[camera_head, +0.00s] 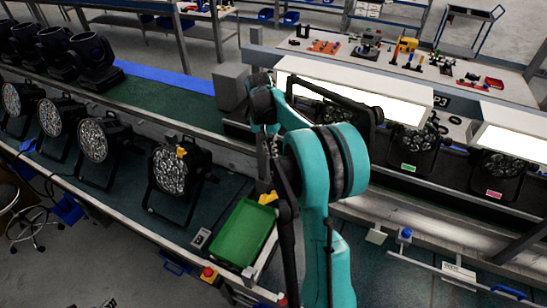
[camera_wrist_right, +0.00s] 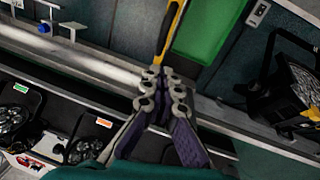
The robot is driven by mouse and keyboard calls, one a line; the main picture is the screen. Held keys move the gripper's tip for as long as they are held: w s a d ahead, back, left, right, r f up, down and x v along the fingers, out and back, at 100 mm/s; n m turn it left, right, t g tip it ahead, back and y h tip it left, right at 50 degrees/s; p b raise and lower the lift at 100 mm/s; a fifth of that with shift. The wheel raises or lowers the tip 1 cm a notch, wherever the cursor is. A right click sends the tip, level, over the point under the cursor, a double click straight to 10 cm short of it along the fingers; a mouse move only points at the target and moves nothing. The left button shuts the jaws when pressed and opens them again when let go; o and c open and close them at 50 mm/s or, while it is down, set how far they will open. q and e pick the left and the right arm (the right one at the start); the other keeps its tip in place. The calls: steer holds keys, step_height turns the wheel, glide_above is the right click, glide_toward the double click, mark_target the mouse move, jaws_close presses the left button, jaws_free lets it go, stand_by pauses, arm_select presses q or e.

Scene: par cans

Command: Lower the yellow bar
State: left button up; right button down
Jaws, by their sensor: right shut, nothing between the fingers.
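The yellow bar (camera_wrist_right: 172,28) is a slim bar beside the green tray (camera_wrist_right: 200,30) in the right wrist view. Its lower end is just above my right fingertips; I cannot tell whether they touch. In the head view a short yellow part (camera_head: 268,197) shows at the tray's back right corner, and my arm hides the rest. My right gripper (camera_wrist_right: 163,82) is shut and empty, over the pale rail beside the tray. In the head view it is mostly hidden by my teal arm. My left gripper is in neither view.
A par can (camera_head: 172,172) on a stand is left of the green tray (camera_head: 243,233). Several more line the left conveyor. Two par cans with coloured labels (camera_head: 408,150) stand at the right. A grey box (camera_head: 232,86) stands behind my arm.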

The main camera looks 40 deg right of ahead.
steer(key=f, duration=0.6)
steer(key=s+f, duration=0.1)
steer(key=f, duration=0.2)
steer(key=shift+s+d+f, duration=0.1)
steer(key=shift+d, duration=0.25)
steer(key=shift+a, duration=0.1)
